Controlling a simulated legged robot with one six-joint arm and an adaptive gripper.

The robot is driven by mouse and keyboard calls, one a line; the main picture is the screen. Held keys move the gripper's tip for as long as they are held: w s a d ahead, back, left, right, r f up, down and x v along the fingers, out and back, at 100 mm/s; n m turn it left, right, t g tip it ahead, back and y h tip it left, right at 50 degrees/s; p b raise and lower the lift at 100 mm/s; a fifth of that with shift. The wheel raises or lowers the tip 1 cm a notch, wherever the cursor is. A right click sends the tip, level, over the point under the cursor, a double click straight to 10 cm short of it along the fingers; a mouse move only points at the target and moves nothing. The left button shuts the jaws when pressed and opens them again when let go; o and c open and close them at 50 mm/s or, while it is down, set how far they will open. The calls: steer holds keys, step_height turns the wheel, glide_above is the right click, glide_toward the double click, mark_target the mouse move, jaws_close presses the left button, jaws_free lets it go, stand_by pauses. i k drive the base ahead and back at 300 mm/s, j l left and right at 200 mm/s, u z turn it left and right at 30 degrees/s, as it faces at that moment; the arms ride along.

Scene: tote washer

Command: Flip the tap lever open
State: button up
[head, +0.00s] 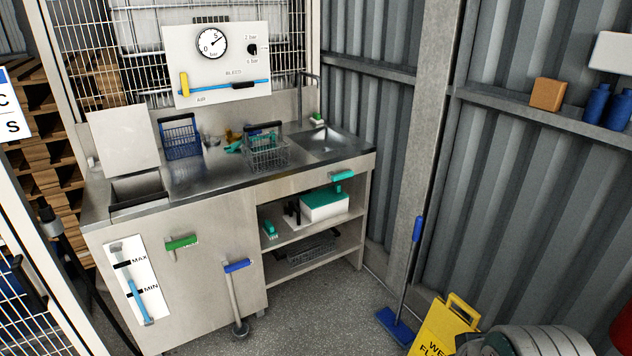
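Several coloured handles are in the head view, and I cannot tell for certain which is the tap lever. A green lever (182,242) lies roughly level on the front of the steel sink unit (205,285). A blue handle (238,266) sits atop a grey upright pipe at the unit's front. A teal handle (343,175) is under the counter's front edge at the right. A yellow upright handle (184,84) sits on the blue line of the white gauge panel (215,60). My gripper's fingers are not in view.
On the counter are a blue basket (180,138), a grey wire basket (266,152) and a sink basin (322,140). A yellow wet-floor sign (446,322) and a blue broom (394,326) stand at the right. The floor before the unit's right half is clear.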

mark_target(334, 176)
steer(key=i+u, duration=0.35)
steer(key=i, duration=2.1)
steer(key=z, duration=0.35)
